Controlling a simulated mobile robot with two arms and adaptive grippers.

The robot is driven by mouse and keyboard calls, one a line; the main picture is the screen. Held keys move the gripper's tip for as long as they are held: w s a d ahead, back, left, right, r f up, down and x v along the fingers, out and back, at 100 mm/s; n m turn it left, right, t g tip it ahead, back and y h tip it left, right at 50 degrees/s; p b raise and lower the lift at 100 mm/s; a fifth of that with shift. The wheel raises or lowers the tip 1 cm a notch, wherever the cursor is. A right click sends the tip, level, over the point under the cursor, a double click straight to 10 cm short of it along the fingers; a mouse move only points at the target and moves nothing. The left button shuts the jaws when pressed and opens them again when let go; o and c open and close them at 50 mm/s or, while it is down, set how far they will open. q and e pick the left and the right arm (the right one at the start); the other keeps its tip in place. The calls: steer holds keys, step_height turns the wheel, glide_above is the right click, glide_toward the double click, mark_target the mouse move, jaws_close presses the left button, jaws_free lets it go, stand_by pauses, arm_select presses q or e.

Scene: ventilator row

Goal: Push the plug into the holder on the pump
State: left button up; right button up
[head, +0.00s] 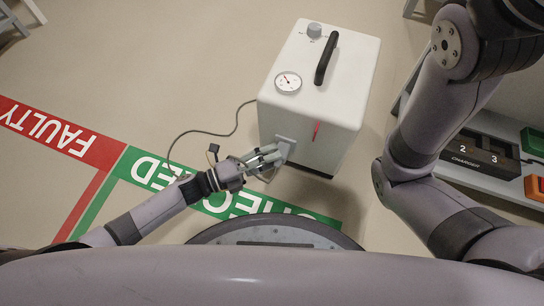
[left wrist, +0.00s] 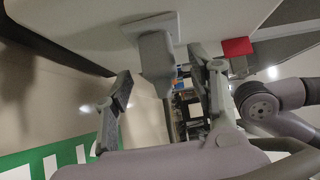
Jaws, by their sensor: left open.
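The pump (head: 318,85) is a white box with a gauge, a knob and a black handle; its wall also shows in the left wrist view (left wrist: 75,18). A pale grey plate on its side carries a grey tapered block (left wrist: 156,54), which looks like the holder, perhaps with the plug in it. I cannot tell the two apart. In the head view the grey fitting (head: 286,147) is partly behind my fingers. My left gripper (head: 268,158) is open, with one finger on each side of the block and visible gaps. My right gripper is out of view.
A dark cable (head: 237,122) runs from the pump across the floor and passes behind my left arm. Floor bands read FAULTY (head: 62,133) and CHECKED (head: 225,202). A charging shelf (head: 470,160) stands at the right, beyond my right arm.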

arm_select(q)
steer(key=v, duration=1.1)
steer(key=shift+r, duration=0.1)
